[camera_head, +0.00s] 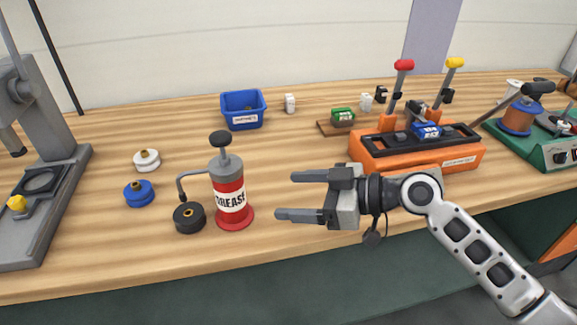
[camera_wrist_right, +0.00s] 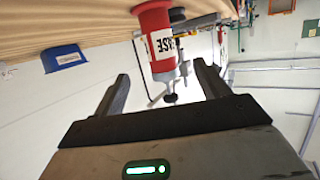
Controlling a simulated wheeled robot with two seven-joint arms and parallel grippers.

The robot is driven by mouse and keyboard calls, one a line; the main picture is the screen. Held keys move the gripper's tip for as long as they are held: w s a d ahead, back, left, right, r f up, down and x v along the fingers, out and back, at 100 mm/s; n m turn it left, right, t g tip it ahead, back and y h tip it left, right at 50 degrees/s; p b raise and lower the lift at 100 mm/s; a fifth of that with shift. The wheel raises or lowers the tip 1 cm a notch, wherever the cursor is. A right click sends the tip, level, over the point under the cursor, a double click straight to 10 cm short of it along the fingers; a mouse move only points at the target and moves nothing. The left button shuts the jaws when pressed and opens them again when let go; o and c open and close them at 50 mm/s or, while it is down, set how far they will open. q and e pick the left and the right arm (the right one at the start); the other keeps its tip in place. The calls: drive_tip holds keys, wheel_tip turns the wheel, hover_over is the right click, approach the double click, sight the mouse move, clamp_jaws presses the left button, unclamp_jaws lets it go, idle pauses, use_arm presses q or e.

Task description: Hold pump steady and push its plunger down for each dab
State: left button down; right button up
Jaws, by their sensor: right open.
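The grease pump (camera_head: 229,193) stands upright on the bench, red with a white "GREASE" label, a grey top and a bent grey spout reaching left. Its plunger (camera_head: 221,142) has a dark round knob and stands raised. A black spool-like part (camera_head: 189,217) with a brass centre sits below the spout tip. My right gripper (camera_head: 285,196) is open and empty, its fingers pointing left toward the pump, with a gap between. In the right wrist view the pump (camera_wrist_right: 158,45) appears upside down, beyond and between the open fingers (camera_wrist_right: 165,90). My left gripper is not in view.
A blue part (camera_head: 139,193) and a white part (camera_head: 147,160) lie left of the pump. A blue bin (camera_head: 243,110) stands behind. An orange fixture with levers (camera_head: 415,150) is at right, a grey press stand (camera_head: 45,170) at far left. Bench around the pump's right is clear.

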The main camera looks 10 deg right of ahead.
sight(244, 190)
drive_tip(key=x, duration=0.4)
drive_tip(key=p+x, duration=0.1)
drive_tip(key=x, duration=0.1)
drive_tip(key=shift+r, duration=0.35)
drive_tip(key=b+x, duration=0.1)
drive_tip(key=x, duration=0.2)
drive_tip(key=b+x, duration=0.1)
drive_tip(key=x, duration=0.1)
drive_tip(key=shift+w+a+f, duration=0.2)
drive_tip(key=shift+f, duration=0.15)
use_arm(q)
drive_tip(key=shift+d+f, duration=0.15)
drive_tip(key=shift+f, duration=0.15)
use_arm(e)
drive_tip(key=shift+w+a, duration=0.15)
drive_tip(key=shift+a, duration=0.05)
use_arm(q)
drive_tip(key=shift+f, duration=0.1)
use_arm(e)
drive_tip(key=c, duration=1)
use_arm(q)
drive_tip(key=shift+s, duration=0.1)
use_arm(e)
drive_tip(key=shift+c, duration=0.2)
drive_tip(key=shift+r, duration=0.2)
